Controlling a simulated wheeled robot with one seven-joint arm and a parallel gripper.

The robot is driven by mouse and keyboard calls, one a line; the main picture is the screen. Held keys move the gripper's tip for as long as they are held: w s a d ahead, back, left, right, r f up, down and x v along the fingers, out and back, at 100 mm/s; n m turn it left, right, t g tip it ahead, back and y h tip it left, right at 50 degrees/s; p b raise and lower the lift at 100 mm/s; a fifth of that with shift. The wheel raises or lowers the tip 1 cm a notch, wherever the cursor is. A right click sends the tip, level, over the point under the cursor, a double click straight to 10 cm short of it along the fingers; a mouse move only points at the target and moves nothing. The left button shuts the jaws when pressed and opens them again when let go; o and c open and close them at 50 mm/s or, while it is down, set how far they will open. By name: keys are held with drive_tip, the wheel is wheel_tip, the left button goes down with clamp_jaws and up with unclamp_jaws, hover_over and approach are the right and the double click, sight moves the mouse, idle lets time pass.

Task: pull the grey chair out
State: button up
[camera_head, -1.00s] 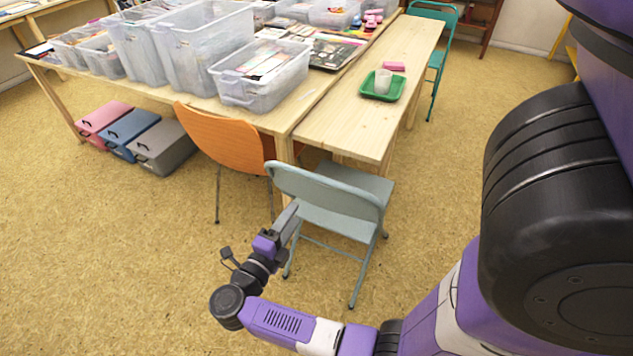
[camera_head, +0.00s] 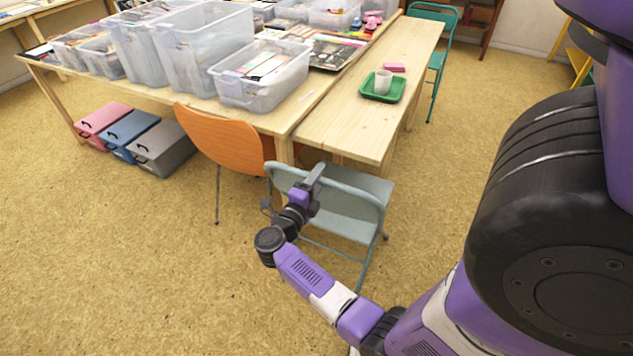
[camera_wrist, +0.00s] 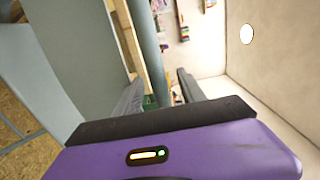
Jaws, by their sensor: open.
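The grey chair (camera_head: 352,215) is a grey-green folding chair standing at the near end of the wooden tables, its back towards me and its seat partly under the table edge. My gripper (camera_head: 316,173) is at the top of its backrest, in front of the back panel in the head view, and hides part of it. In the wrist view the chair's grey panel (camera_wrist: 75,50) fills the left side. My open fingers (camera_wrist: 160,95) have a grey-green bar (camera_wrist: 149,45) showing between them. I cannot tell whether they touch the chair.
An orange chair (camera_head: 222,142) stands close on the left. The wooden table (camera_head: 350,125) holds a green tray (camera_head: 370,92) with a white cup (camera_head: 383,82). Three boxes, including a grey one (camera_head: 168,148), lie under the left table. The floor in front is clear.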

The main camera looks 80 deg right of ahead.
drive_tip(key=shift+d, duration=0.1)
clamp_jaws()
idle(1.4)
